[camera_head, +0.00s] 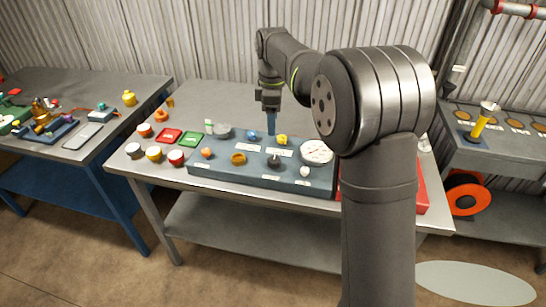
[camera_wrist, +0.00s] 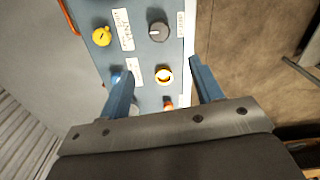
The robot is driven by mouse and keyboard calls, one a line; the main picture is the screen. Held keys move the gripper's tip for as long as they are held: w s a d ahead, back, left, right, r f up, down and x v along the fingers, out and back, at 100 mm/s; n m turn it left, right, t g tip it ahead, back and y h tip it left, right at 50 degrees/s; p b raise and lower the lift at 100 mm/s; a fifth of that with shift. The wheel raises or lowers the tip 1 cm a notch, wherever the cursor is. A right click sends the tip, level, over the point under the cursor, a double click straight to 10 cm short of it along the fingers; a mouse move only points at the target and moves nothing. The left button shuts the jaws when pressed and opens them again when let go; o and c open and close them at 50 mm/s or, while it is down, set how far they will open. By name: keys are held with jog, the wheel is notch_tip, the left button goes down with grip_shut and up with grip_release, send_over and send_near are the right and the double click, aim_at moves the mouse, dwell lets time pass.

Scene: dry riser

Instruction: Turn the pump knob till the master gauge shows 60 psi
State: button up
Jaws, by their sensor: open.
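A blue-grey control panel (camera_head: 262,177) on the middle bench carries several knobs and small labels too small to read, so I cannot tell which knob is the pump knob. A round white gauge (camera_head: 317,151) sits at its right end; its reading is too small to make out. My gripper (camera_head: 271,132) points down above the back of the panel, with blue fingers open and empty. A dark knob (camera_wrist: 159,31) and a yellow knob (camera_wrist: 102,36) lie beyond the fingertips.
Red and green trays (camera_head: 188,140) and several small jars (camera_head: 154,153) stand left of the panel. A left bench (camera_head: 70,83) holds tools. A red case lies at the right end behind my arm. A yellow-handled lever (camera_head: 479,125) stands on the right-hand unit.

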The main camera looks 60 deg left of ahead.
aim_at(273, 159)
notch_tip(273, 159, down, 14)
jog(key=shift+f, duration=0.25)
jog(key=c, duration=1)
